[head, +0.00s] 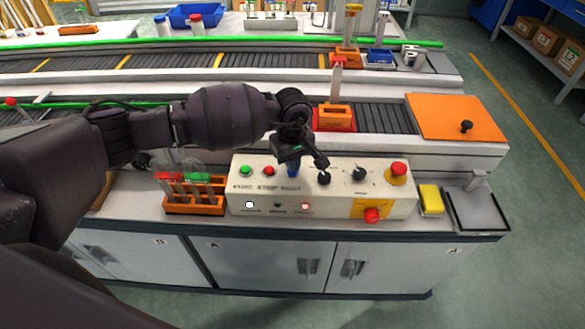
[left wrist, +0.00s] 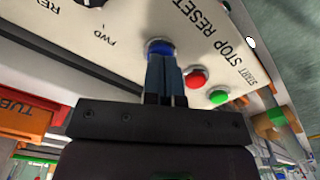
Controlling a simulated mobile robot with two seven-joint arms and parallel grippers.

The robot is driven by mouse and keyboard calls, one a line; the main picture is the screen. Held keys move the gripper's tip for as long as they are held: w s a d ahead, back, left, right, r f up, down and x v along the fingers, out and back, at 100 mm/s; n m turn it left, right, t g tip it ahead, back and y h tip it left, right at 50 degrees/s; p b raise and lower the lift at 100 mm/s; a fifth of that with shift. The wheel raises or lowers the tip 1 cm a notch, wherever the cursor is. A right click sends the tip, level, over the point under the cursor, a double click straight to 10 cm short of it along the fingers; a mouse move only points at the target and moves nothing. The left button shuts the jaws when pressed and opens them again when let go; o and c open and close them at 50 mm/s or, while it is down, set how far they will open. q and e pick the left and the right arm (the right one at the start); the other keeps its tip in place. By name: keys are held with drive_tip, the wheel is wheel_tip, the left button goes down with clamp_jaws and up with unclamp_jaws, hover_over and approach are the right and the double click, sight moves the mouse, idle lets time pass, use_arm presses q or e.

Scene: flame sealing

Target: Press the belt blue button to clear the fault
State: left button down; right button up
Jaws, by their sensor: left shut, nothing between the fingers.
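The control panel (head: 340,200) is a white box on the bench with a row of buttons and knobs. My left gripper (head: 292,172) reaches down over it, with the fingers shut and empty. In the left wrist view, the blue button (left wrist: 160,47), by the label RESET, shows just beyond the fingertips (left wrist: 161,58). The fingertips overlap its lower part; I cannot tell whether they touch it or whether it is pressed. My right gripper is out of view.
A red button (head: 268,171) and a green button (head: 246,170) sit left of the gripper. Black knobs (head: 323,178) and a red mushroom button (head: 398,168) are to its right. An orange tube rack (head: 195,208) stands left of the panel; the conveyor (head: 375,119) runs behind it.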

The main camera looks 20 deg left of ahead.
use_arm(q)
drive_tip(key=shift+f, duration=0.25)
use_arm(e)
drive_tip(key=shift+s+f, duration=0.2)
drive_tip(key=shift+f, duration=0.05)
use_arm(q)
drive_tip(key=shift+f, duration=0.15)
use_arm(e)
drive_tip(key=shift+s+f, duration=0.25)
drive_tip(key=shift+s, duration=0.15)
use_arm(q)
drive_tip(key=shift+r+p, duration=0.7)
drive_tip(key=shift+r, duration=1.55)
wheel_tip(320, 180, up, 2)
drive_tip(key=shift+p, duration=0.4)
drive_tip(key=shift+r+p, duration=0.3)
drive_tip(key=shift+r, duration=0.5)
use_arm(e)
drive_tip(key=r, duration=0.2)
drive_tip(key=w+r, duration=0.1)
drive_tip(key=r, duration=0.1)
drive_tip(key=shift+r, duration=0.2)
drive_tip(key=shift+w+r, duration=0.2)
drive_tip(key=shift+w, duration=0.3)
